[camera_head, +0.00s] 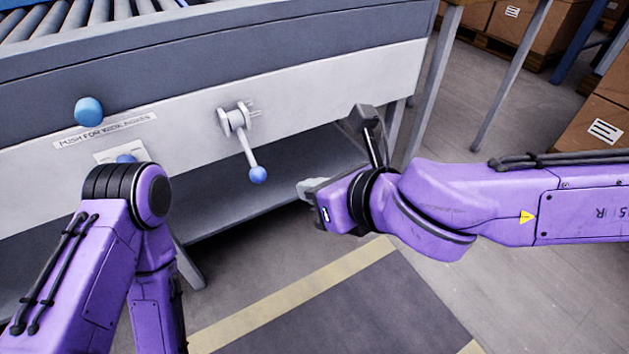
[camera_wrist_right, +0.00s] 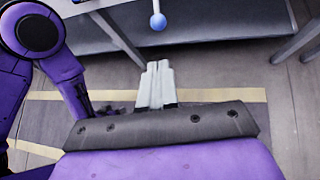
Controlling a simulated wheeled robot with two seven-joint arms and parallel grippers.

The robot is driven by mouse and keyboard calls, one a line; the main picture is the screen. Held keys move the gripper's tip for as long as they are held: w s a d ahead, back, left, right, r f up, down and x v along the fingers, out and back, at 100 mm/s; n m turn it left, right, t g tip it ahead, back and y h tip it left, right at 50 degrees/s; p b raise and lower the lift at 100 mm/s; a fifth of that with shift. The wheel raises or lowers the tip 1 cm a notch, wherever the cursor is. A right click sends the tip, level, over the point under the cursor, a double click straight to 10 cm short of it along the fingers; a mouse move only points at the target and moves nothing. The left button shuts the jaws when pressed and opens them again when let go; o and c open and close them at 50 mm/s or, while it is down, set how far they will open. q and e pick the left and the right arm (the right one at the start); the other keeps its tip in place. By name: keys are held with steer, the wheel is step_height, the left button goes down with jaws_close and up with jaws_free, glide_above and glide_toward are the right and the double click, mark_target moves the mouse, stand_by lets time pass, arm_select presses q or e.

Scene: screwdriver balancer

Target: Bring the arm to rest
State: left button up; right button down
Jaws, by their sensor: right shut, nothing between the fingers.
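My right arm comes in from the right in the head view. Its gripper (camera_head: 308,188) is in front of the conveyor, to the right of the lever and a little below its ball. In the right wrist view the fingers of the right gripper (camera_wrist_right: 157,86) lie together, with nothing between them. The lever (camera_head: 245,143) on the grey panel hangs down and a little right, with a blue ball at its end. The ball also shows in the wrist view (camera_wrist_right: 158,22). My left arm is bent at the left of the head view; its gripper does not show.
The conveyor's pale panel (camera_head: 330,90) has a blue knob (camera_head: 88,111) and a label. A lower shelf (camera_head: 235,200) lies under it. A dark mat with yellow edges (camera_head: 340,310) is on the floor. Boxes (camera_head: 600,130) stand at the right. The floor between is free.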

stand_by(0.4)
steer(key=w+d+f+n+h, duration=0.1)
steer(key=d+f+n+h, duration=0.2)
steer(key=d+f+n, duration=0.7)
steer(key=w+d+f+n+h, duration=0.1)
steer(key=d+f+n+h, duration=0.25)
steer(key=f, duration=1.35)
steer(key=s+d+f+n+g+h, duration=0.5)
steer(key=s+d+f+n, duration=0.4)
steer(key=s+d+f, duration=0.85)
step_height(320, 180, up, 36)
steer(key=s+p, duration=0.1)
steer(key=p, duration=3.3)
steer(key=shift+s+f+m, duration=0.25)
steer(key=shift+s+m, duration=0.1)
